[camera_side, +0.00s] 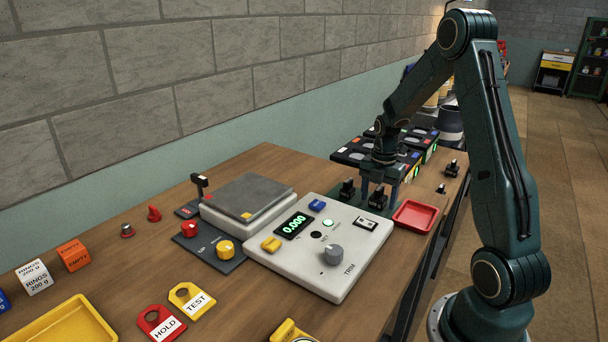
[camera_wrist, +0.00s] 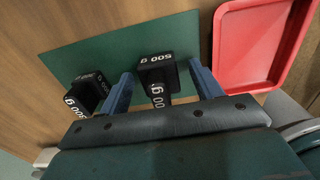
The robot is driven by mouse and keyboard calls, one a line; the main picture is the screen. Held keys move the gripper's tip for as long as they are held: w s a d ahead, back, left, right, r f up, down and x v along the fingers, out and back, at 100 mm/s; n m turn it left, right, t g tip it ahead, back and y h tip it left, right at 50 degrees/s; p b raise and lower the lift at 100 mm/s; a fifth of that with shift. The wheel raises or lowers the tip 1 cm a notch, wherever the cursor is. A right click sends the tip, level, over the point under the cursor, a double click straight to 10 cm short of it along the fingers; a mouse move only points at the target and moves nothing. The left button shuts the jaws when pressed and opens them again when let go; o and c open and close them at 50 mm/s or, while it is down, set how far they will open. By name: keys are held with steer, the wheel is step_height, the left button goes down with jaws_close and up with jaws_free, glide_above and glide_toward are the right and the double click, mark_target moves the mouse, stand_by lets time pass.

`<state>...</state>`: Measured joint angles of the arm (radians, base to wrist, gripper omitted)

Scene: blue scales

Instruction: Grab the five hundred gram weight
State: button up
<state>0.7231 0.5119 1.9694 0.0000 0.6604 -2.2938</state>
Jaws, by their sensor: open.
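A black weight marked "500 g" (camera_wrist: 155,68) stands on a green mat (camera_wrist: 112,55) in the wrist view. My gripper (camera_wrist: 161,76) is open, with one blue finger on each side of this weight. I cannot tell whether either finger touches it. In the side view my gripper (camera_side: 379,189) points down over the mat, with the black weight (camera_side: 378,198) between its fingers. A second black weight (camera_wrist: 86,92) stands outside the left finger in the wrist view; its label is partly readable, ending in "00 g". It also shows in the side view (camera_side: 347,189).
A red tray (camera_wrist: 234,58) lies close to the right finger. In the side view, a white scale panel (camera_side: 290,265) reading 0.000 and a grey weighing plate (camera_side: 245,194) stand left of my gripper. Dark boxes (camera_side: 352,155) stand behind it.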

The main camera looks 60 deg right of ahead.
mark_target(380, 187)
jaws_close()
steer(key=shift+r, duration=0.1)
step_height(380, 187, up, 20)
stand_by(1.0)
stand_by(0.4)
